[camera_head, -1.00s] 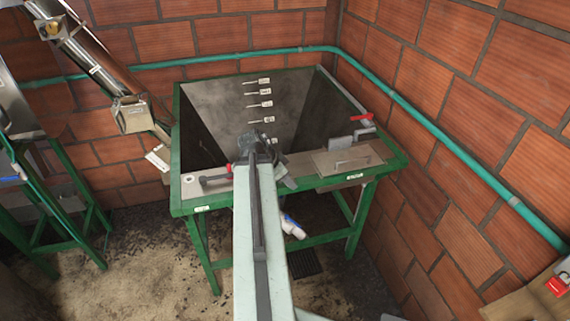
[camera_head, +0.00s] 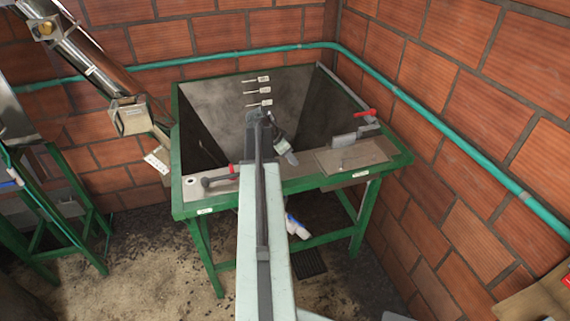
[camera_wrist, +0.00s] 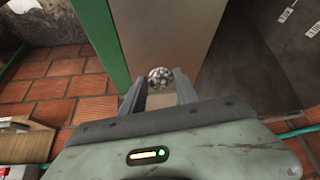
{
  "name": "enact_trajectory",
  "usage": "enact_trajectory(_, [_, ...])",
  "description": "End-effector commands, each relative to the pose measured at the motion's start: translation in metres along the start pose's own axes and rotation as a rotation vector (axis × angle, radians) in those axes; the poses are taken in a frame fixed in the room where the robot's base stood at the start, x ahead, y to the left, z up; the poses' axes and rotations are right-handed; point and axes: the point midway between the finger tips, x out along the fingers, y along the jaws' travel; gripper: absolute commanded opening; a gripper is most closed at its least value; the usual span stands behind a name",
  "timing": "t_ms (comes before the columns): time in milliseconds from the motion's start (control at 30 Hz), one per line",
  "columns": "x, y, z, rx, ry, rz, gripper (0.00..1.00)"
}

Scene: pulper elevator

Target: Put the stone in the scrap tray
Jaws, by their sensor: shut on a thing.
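A round grey-and-white speckled stone (camera_wrist: 160,76) sits between the two fingertips of my gripper (camera_wrist: 161,82) in the wrist view. The fingers are shut on it. In the head view, my gripper (camera_head: 287,152) is at the end of my arm, over the front part of the hopper and pointing down to the right. The stone cannot be made out there. I cannot clearly identify a scrap tray in either view.
The green-framed grey hopper (camera_head: 205,95) stands by the brick walls. A flat plate with a handle (camera_head: 350,156) and a red-handled lever (camera_head: 366,113) are at its front right. A metal chute (camera_head: 95,65) comes down at left. A wooden box edge (camera_head: 530,295) shows lower right.

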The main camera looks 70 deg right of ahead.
Motion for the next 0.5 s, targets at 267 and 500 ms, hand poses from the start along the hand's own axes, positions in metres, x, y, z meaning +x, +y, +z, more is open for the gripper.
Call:
enact_trajectory(267, [0.025, -0.001, 0.018, -0.001, 0.001, 0.0, 0.0])
enact_trajectory(500, [0.025, -0.002, 0.019, -0.005, 0.0, -0.002, 0.42])
